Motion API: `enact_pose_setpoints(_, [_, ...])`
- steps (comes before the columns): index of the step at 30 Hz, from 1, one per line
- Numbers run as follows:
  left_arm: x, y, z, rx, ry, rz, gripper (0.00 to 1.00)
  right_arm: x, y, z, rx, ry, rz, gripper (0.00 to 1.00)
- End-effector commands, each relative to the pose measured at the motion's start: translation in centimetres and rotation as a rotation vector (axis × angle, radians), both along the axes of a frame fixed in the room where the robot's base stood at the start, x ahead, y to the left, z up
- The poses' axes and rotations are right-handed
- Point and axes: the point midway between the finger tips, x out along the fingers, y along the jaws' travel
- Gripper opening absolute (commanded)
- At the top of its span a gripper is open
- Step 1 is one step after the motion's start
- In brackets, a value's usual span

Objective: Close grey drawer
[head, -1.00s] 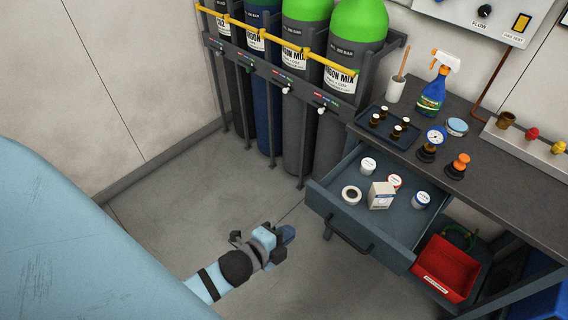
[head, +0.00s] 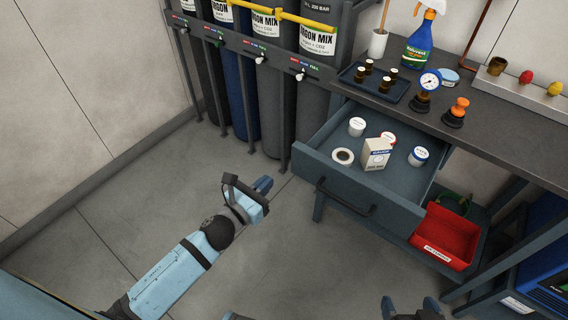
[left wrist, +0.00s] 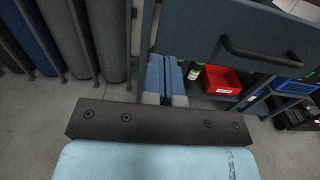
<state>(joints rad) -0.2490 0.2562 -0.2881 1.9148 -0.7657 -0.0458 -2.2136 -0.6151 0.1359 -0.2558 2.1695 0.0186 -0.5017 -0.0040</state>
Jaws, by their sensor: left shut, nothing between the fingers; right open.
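The grey drawer (head: 345,190) under the workbench is pulled open in the head view. It holds a white box (head: 375,154), a tape roll (head: 343,156) and several round tubs. Its dark bar handle (head: 345,197) is on the front panel, and the handle (left wrist: 262,52) also shows at the upper right in the left wrist view. My left gripper (head: 263,186) is shut and empty, left of the drawer front and apart from it; its fingers (left wrist: 165,78) point toward the drawer panel in the wrist view. My right gripper (head: 412,308) is open at the bottom edge, partly cut off.
Gas cylinders (head: 278,95) stand in a rack left of the bench. A red bin (head: 445,238) sits on the shelf below the drawer. The bench top (head: 440,90) carries a spray bottle (head: 419,40), a gauge and a small tray. The floor before the drawer is clear.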

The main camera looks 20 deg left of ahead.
Motion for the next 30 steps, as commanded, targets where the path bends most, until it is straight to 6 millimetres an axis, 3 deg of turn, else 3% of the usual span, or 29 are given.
enact_pose_setpoints(6, [4.5, -1.5, 0.1, -0.003, -0.001, 0.0, 0.0, 0.0, 0.0, -0.2, 0.0, 0.0, 0.0, 0.88])
enact_pose_setpoints(12, [7.0, -2.3, 0.0, -0.004, 0.001, 0.001, 0.0, 0.0, 0.0, -0.4, 0.002, -0.001, 0.0, 0.88])
enact_pose_setpoints(30, [8.1, -2.7, 0.0, -0.003, 0.001, 0.001, 0.0, 0.1, 0.1, -0.2, 0.004, -0.003, 0.0, 0.88])
